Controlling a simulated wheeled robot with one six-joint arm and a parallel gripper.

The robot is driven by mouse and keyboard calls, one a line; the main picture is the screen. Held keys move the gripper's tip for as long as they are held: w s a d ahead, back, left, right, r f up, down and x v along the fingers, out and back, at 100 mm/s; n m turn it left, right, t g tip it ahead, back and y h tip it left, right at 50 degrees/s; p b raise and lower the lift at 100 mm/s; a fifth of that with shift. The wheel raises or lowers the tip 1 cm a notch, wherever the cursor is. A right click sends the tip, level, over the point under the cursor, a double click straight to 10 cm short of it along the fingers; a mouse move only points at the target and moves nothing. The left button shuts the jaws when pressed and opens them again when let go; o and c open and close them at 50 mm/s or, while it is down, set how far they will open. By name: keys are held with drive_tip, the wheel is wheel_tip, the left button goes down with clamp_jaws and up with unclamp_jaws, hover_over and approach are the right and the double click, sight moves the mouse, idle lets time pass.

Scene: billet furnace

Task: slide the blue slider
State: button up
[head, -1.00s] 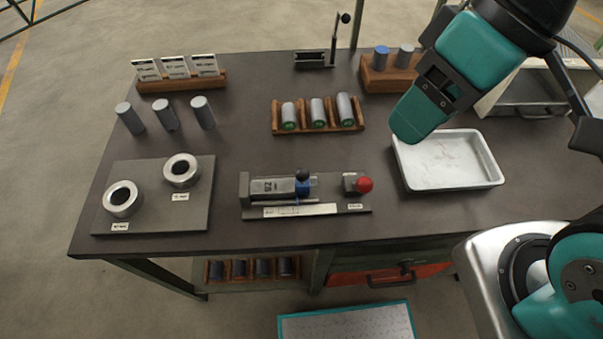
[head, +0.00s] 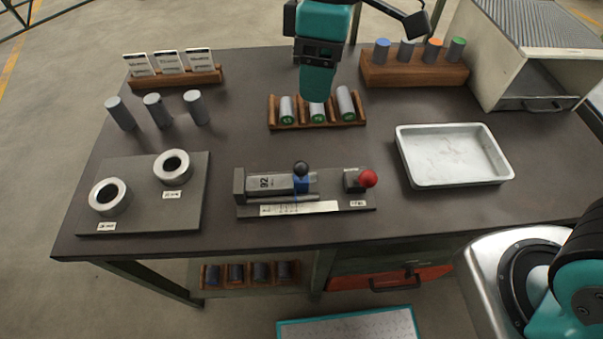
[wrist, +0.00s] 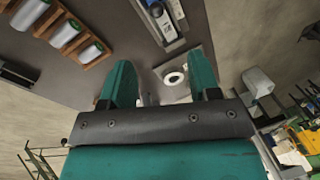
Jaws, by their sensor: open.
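The blue slider (head: 301,183) sits on a grey gauge fixture (head: 262,198) near the table's front, with a black ball knob (head: 301,168) on top. A white scale strip runs along the fixture's front, and a red knob (head: 368,178) stands at its right end. My gripper (head: 317,97) is above the table, behind the fixture and over the rack of green-ended cylinders, apart from the slider. In the wrist view its two teal fingers (wrist: 165,85) are spread with nothing between them. Part of the fixture (wrist: 165,20) shows at the top there.
A wooden rack (head: 320,122) of green-ended cylinders lies under my gripper. A white tray (head: 405,165) is at right, and a wooden block (head: 415,77) with colour-topped cylinders is behind. Two metal rings (head: 110,196) sit on a plate at left. The tabletop between rack and fixture is clear.

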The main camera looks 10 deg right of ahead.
sight(302, 163)
drive_tip(key=shift+n+h, duration=0.3)
drive_tip(key=shift+n, duration=0.3)
drive_tip(key=a+f, duration=0.1)
drive_tip(key=f, duration=0.5)
drive_tip(key=s+f, duration=0.1)
drive_tip(key=f, duration=0.5)
drive_tip(key=s+a+f+p, duration=0.1)
drive_tip(key=f, duration=0.6)
drive_tip(key=shift+a, duration=0.3)
